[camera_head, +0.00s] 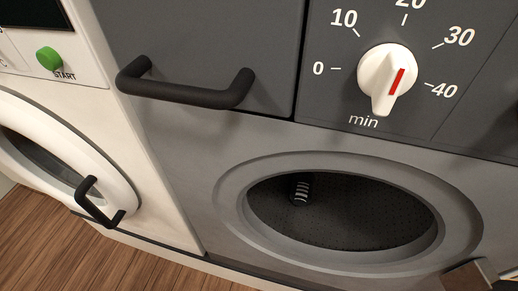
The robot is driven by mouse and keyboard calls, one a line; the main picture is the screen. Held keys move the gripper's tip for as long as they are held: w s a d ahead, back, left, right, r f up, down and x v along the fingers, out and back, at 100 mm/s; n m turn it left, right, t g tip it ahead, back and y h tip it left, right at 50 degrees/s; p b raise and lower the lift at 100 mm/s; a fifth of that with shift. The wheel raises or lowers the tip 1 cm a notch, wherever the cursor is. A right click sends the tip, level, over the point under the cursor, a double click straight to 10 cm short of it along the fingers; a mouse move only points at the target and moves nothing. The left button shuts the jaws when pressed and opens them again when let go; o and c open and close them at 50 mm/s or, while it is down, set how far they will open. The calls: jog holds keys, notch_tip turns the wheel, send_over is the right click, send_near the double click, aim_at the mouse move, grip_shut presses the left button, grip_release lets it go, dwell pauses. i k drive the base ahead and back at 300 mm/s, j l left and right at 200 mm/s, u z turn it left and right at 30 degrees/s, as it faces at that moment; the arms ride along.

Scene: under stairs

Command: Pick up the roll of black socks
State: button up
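A small dark roll with pale stripes (300,191) shows inside the round opening of the grey dryer (228,195), at the upper left of its drum. It could be the roll of black socks, but it is too small to be sure. No other sock-like thing is in view. I cannot make out my gripper in this view.
The drum opening is uncovered. A timer knob (388,80) and a black bar handle (185,90) are above it. A white washer (150,170) with a shut round door stands at left. An unclear brown and grey piece (468,278) shows at lower right. Wooden floor (60,240) is lower left.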

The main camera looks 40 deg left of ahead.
aim_at(303, 186)
jog(key=k+l+u, duration=0.1)
jog(key=u, duration=0.35)
jog(key=k+l+u, duration=0.1)
jog(key=u, duration=0.35)
jog(key=i+l+u, duration=0.2)
jog(key=l, duration=0.25)
jog(key=l+u, duration=0.2)
jog(key=l, duration=0.3)
jog(key=i+l+u, duration=0.2)
jog(key=l, duration=0.3)
jog(key=k, duration=0.05)
